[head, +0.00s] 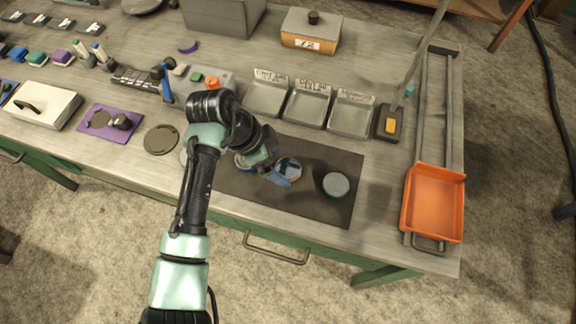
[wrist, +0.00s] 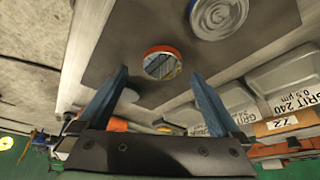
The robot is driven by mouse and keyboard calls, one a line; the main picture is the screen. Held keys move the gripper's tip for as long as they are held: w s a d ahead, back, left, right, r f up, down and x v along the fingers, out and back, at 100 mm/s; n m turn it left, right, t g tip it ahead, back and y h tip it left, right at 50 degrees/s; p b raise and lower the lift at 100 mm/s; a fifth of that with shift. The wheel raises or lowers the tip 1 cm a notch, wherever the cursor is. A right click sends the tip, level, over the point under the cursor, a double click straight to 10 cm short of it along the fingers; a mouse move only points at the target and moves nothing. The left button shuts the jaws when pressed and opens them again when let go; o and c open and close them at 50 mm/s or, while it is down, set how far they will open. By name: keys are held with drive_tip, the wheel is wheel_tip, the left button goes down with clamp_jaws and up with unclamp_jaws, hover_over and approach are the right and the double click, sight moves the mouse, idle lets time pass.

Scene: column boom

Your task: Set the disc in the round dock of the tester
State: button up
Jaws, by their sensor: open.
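Several low round discs lie on the dark mat. One with an orange rim (head: 290,165) sits in the middle; in the wrist view its shiny top (wrist: 161,63) shows ahead of my fingertips, between their lines. A grey disc (head: 336,185) lies to its right, and a grey swirled disc (wrist: 217,14) shows at the top of the wrist view. A blue-rimmed disc (head: 243,163) is partly hidden by my arm. My gripper (head: 282,176) is open and empty, low over the mat by the orange-rimmed disc. A grey box with buttons (head: 222,78) may be the tester; no dock is clearly visible.
Three metal trays (head: 308,106) with labels stand behind the mat. An orange bin (head: 434,203) is at the right edge. A dark round plate (head: 161,139) and a purple mat (head: 104,134) lie at left. The mat's right end (head: 335,212) has bare room.

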sight(287, 168)
drive_tip(key=shift+w+x, duration=0.2)
drive_tip(key=shift+x, duration=1.75)
drive_tip(key=shift+r, duration=0.1)
clamp_jaws()
